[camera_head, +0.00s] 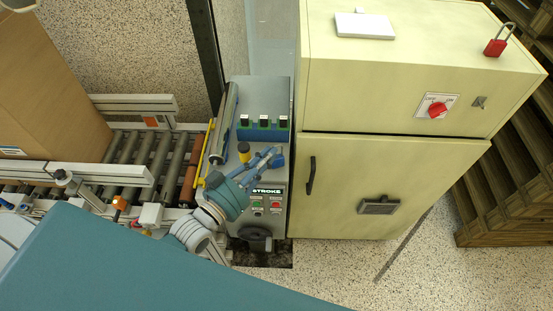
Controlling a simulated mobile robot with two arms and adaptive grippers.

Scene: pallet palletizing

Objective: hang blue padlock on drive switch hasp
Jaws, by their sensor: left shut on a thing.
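My left gripper (266,160) is over the grey control panel, shut on a small blue thing (278,162) that looks like the blue padlock; the fingers partly hide it and its shackle is not clear. The red rotary drive switch (437,107) sits on a white plate on the upper front of the cream cabinet. A small grey metal fitting (480,102), perhaps the hasp, is just right of it. The gripper is well to the left of both and apart from them. My right gripper is not in view.
A red padlock (495,47) and a white flat item (364,25) lie on the cabinet (345,95) top. The control panel (262,92) stands beside the roller conveyor (150,152) with a cardboard box (45,90). Wooden pallets (505,205) stand at right. The floor before the cabinet is clear.

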